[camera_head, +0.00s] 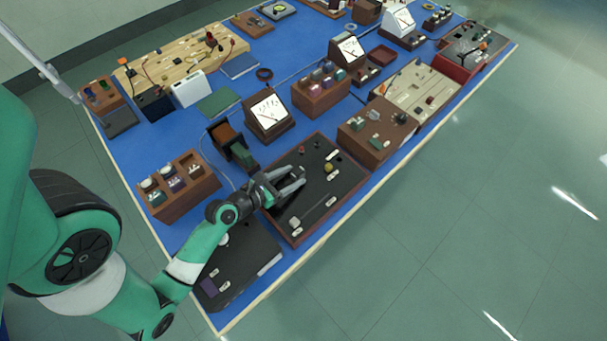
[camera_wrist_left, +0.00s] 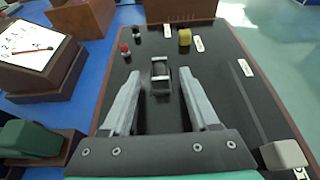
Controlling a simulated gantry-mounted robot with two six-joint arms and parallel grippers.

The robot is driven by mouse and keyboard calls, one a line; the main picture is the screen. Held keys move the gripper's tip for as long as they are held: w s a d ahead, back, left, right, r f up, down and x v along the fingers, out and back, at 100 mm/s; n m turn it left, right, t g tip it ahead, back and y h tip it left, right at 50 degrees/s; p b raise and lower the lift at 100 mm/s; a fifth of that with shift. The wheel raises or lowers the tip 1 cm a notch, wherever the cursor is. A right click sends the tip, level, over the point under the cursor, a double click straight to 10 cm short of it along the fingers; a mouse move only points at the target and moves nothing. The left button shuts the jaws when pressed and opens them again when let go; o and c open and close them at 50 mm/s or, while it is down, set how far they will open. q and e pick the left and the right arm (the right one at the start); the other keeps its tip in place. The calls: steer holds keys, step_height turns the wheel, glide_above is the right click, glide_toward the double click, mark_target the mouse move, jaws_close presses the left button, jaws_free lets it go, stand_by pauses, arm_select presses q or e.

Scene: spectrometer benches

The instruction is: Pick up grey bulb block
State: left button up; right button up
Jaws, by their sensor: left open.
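My left gripper (camera_head: 303,175) is open over the dark board (camera_head: 326,193) at the front of the table. In the left wrist view its fingers (camera_wrist_left: 161,74) are apart, with a small dark holder with pale metal edges (camera_wrist_left: 160,80) between and beyond their tips. I cannot tell whether they touch anything. A light grey block (camera_wrist_left: 284,154) stands at the near right of this board, beside a thin rail; it also shows in the head view (camera_head: 295,222). Another small grey block (camera_head: 375,114) sits on a brown box. I cannot tell which is the grey bulb block.
A yellow knob (camera_wrist_left: 185,37) and a red knob (camera_wrist_left: 125,49) stand on the board. A meter (camera_head: 268,112) and a dark green block (camera_head: 242,156) are behind my gripper. A brown rack (camera_head: 180,204) of small blocks is at left. The floor beyond the right table edge is clear.

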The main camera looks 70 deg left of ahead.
arm_select(q)
steer(key=shift+s, duration=0.1)
steer(key=shift+c, duration=0.3)
jaws_close()
step_height(320, 180, up, 5)
steer(key=p, duration=0.6)
steer(key=shift+d+f, duration=0.15)
steer(key=shift+f, duration=0.05)
steer(key=s+d+r+p, duration=0.1)
steer(key=d+r+p, duration=0.3)
steer(key=p, duration=0.9)
steer(key=d+r+p, duration=0.4)
steer(key=d+p, duration=0.5)
steer(key=p, duration=0.3)
steer(key=shift+s+d+r+p, duration=0.2)
steer(key=shift+s+d+p, duration=0.15)
